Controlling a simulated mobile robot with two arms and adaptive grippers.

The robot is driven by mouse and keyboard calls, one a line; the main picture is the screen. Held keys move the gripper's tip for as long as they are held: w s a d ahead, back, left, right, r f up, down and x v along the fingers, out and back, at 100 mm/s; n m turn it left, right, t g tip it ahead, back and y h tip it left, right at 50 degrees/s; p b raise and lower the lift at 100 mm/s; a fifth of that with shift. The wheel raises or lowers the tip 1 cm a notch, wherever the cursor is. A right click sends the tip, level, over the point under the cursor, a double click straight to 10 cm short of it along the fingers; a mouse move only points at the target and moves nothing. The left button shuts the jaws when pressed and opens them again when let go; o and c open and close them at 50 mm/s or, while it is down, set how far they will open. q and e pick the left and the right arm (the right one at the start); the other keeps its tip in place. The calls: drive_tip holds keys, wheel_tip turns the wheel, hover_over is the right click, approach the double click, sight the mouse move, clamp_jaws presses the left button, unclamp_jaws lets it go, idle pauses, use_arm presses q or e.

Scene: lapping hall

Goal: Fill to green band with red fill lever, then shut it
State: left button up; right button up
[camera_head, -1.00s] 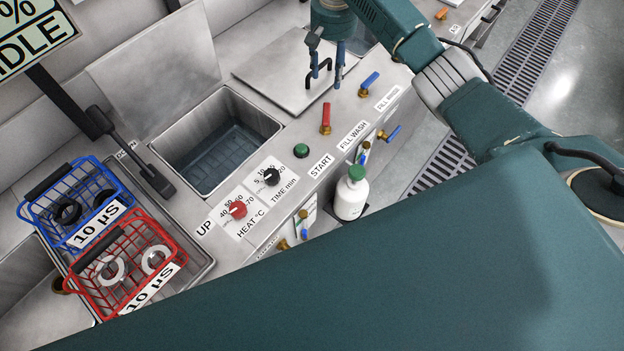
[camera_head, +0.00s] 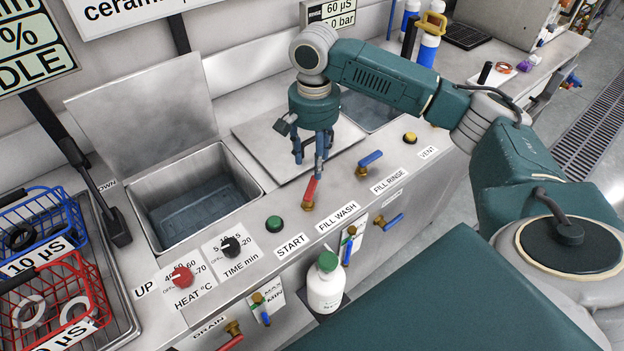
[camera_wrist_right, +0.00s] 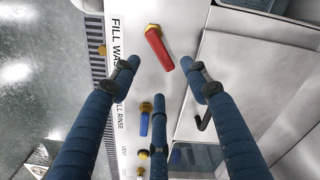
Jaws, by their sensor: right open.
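The red fill lever (camera_head: 311,190) sits on a brass valve beside the FILL WASH label (camera_head: 338,217). It also shows near the top of the right wrist view (camera_wrist_right: 159,48). My right gripper (camera_head: 309,164) is open and empty, pointing down just behind and above the lever. In the wrist view its spread fingers (camera_wrist_right: 160,66) lie on either side of the lever's free end; I cannot tell if any touch. The open wash tank (camera_head: 240,170) stands left with a dark bluish bottom; its water level is unclear. A MAX/MIN plate (camera_head: 274,297) is on the front; its green band is not readable.
A blue lever (camera_head: 370,158) stands by FILL RINSE. A green START button (camera_head: 274,223) and knobs are left of the red lever. A white bottle (camera_head: 325,285) stands at the front. Blue (camera_head: 38,222) and red (camera_head: 52,300) wire baskets sit far left.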

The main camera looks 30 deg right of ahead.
sight(314, 185)
wheel_tip(314, 185, down, 5)
drive_tip(key=shift+d+f, duration=0.15)
wheel_tip(314, 185, down, 3)
drive_tip(key=shift+r, duration=0.1)
use_arm(q)
drive_tip(key=shift+d+r+p, duration=0.25)
drive_tip(key=shift+r+p, duration=0.05)
drive_tip(key=shift+r, duration=0.05)
use_arm(e)
clamp_jaws()
